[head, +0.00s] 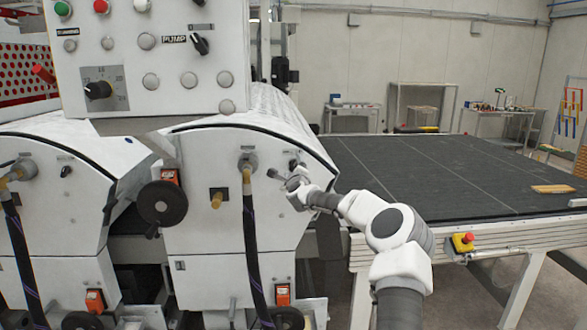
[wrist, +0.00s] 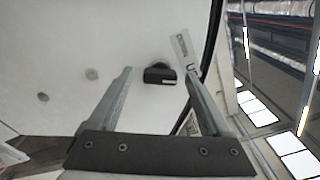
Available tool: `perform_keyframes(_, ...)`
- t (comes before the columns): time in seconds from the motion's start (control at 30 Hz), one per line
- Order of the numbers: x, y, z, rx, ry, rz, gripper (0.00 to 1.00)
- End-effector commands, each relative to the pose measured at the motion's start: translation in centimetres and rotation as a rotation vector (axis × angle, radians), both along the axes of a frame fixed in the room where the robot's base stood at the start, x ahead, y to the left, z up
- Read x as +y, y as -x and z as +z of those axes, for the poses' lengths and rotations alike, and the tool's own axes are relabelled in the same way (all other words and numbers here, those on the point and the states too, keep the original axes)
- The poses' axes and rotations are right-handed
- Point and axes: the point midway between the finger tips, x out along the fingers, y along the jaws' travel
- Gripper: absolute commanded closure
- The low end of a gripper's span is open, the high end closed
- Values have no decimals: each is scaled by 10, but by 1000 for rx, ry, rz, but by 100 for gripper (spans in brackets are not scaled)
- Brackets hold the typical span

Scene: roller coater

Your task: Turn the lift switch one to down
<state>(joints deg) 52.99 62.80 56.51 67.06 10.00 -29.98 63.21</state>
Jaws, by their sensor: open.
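A small black switch knob (wrist: 160,74) sits on the white machine panel in the wrist view. A label strip (wrist: 182,48) is beside it, too blurred to read fully. I take this knob as lift switch one. My gripper (wrist: 159,90) is open, with one finger on each side of the knob and clear gaps to it. In the head view, a dark knob (head: 293,164) shows on the right side of the machine panel, just above my gripper (head: 284,176). The knob's exact setting cannot be told.
A control box (head: 145,70) with buttons and a PUMP switch stands above the machine. A black handwheel (head: 162,203) and a hose (head: 250,240) are left of my gripper. A dark conveyor table (head: 440,170) extends to the right, with an emergency stop (head: 464,242) on its edge.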

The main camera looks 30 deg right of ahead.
Motion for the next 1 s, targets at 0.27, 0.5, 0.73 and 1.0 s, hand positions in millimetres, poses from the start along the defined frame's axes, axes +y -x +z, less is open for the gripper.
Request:
perform_keyframes(0.27,0,0,0,0,0,0,59)
perform_keyframes(0.5,0,0,0,0,0,0,100)
perform_keyframes(0.73,0,0,0,7,17,0,100)
perform_keyframes(1.0,1,0,-2,59,129,0,100)
